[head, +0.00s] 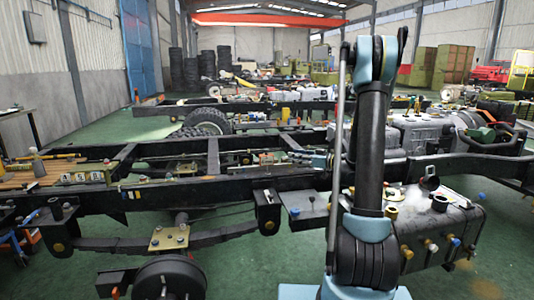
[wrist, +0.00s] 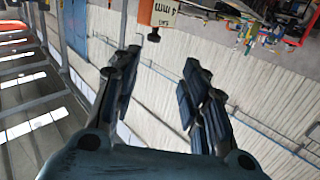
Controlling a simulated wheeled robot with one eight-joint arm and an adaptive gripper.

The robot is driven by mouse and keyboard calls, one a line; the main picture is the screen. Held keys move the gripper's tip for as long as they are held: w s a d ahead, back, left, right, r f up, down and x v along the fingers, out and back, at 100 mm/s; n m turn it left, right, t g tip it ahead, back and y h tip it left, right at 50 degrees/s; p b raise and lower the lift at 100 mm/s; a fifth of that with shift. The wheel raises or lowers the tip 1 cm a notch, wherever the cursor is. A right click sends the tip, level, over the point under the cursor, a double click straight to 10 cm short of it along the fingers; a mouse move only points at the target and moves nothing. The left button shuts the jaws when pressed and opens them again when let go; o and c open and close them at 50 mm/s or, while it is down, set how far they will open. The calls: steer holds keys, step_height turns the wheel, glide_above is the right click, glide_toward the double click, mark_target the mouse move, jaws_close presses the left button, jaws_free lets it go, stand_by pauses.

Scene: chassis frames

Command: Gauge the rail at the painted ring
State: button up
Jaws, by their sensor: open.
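The black chassis rail (head: 200,190) runs across the head view, nearly level, in front of my arm's base. I cannot make out a painted ring on it. In the wrist view my gripper (wrist: 158,66) is open, with its two dark fingers apart and nothing between them. An orange block with a pale label reading 4 mm (wrist: 160,12) shows just past the fingertips, cut by the top edge, with a dark knob under it. I cannot tell how far it is from the fingers. In the head view my arm stands upright and my gripper cannot be made out.
A wooden board with tools (head: 25,178) and a row of small labelled blocks (head: 85,178) lie on the left of the frame. A grey tank with fittings (head: 440,225) is at the right. A wheel hub (head: 165,280) is low in front. Green floor (head: 250,265) is open below.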

mark_target(267, 150)
steer(key=shift+t, duration=0.3)
steer(key=x, duration=1.7)
steer(key=shift+w, duration=0.5)
steer(key=shift+d, duration=0.1)
jaws_close()
